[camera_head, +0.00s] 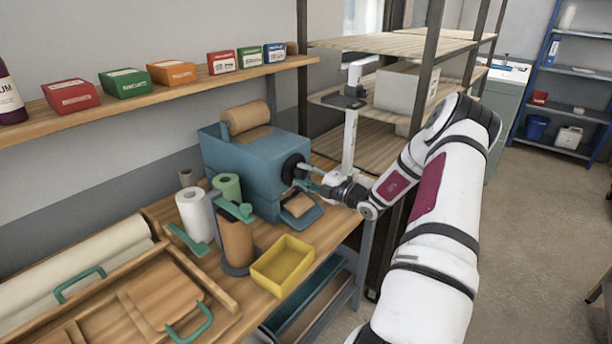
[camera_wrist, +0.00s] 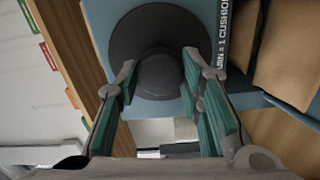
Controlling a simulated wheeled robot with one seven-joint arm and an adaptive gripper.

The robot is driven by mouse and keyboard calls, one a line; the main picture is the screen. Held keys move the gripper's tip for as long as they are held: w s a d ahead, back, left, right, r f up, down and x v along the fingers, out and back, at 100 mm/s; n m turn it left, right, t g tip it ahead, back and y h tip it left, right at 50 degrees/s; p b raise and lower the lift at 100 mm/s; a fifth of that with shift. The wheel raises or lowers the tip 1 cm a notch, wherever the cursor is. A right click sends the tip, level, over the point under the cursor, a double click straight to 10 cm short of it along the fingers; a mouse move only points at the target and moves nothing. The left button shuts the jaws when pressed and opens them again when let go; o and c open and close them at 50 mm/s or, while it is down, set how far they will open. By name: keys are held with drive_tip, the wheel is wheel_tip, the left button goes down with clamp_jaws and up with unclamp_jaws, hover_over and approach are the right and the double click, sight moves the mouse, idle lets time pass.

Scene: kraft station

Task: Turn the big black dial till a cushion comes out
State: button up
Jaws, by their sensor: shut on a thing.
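The big black dial (camera_head: 293,168) is on the right-facing side of the blue machine (camera_head: 262,158). In the wrist view the dial (camera_wrist: 127,42) is a dark disc with a raised round hub in the middle. My gripper (camera_head: 306,175) is at the dial, and in the wrist view its green-padded fingers (camera_wrist: 160,76) are shut on the hub, one on each side. Brown kraft paper (camera_head: 297,205) shows at the machine's front opening, above a blue tray; I cannot tell whether it is a finished cushion. Part of the label beside the dial reads "1 CUSHION".
A yellow bin (camera_head: 283,266) stands in front of the machine on the wooden bench. Paper rolls, including a white one (camera_head: 194,218) and a brown one (camera_head: 236,243), stand to its left. A wooden shelving rack (camera_head: 375,140) stands behind my arm. Floor at the right is clear.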

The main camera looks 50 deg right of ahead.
drive_tip(key=shift+m, duration=0.3)
drive_tip(key=o, duration=1.2)
drive_tip(key=shift+c, duration=0.2)
drive_tip(key=shift+s, duration=0.1)
drive_tip(key=s+d, duration=0.1)
drive_tip(key=s, duration=1)
drive_tip(key=shift+s, duration=0.4)
